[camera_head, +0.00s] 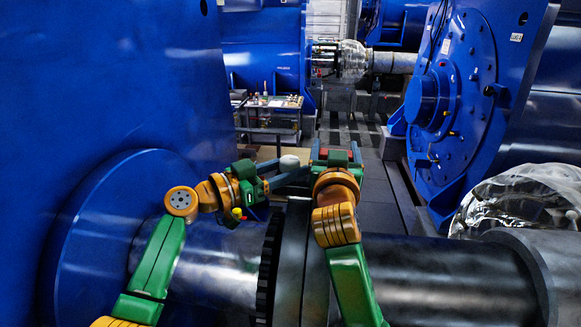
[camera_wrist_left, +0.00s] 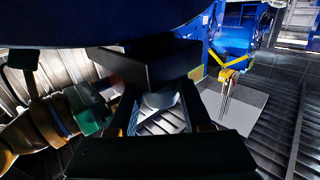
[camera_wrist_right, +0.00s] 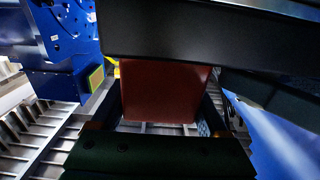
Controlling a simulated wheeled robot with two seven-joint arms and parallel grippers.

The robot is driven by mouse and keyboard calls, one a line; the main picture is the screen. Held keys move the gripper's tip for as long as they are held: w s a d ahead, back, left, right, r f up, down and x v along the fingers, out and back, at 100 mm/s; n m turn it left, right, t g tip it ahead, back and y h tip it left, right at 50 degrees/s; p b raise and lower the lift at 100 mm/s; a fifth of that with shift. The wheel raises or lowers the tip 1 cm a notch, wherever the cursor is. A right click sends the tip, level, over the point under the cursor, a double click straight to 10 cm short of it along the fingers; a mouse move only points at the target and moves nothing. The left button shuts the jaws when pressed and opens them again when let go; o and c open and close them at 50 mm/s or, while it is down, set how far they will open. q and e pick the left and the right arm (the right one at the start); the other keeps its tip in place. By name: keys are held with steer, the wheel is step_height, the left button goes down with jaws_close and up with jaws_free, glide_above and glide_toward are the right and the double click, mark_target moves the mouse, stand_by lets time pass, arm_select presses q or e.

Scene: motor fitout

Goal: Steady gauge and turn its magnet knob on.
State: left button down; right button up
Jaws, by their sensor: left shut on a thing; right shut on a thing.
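My left gripper (camera_head: 288,176) reaches in above the dark shaft coupling. It is shut on a pale, rounded part (camera_head: 290,162), which shows grey between its fingers in the left wrist view (camera_wrist_left: 160,98). My right gripper (camera_head: 336,155) is beside it on the right, shut on a red-brown block (camera_wrist_right: 165,92) that fills the space between its fingers. A bit of red also shows there in the head view (camera_head: 323,152). The gauge's dial is not clearly visible. I cannot tell which held part is the magnet knob.
The dark shaft (camera_head: 440,272) and its toothed coupling ring (camera_head: 268,268) run across the front. A large blue housing (camera_head: 100,90) stands at left, another blue machine (camera_head: 460,90) at right. Crumpled clear wrap (camera_head: 515,195) lies at right. A work table (camera_head: 272,101) stands farther back.

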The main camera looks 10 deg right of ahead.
arm_select(q)
steer(key=shift+f, duration=0.1)
arm_select(e)
steer(key=shift+f, duration=0.1)
arm_select(q)
steer(key=shift+c, duration=1.7)
jaws_free()
steer(key=v, duration=1.2)
arm_select(e)
steer(key=o, duration=1.4)
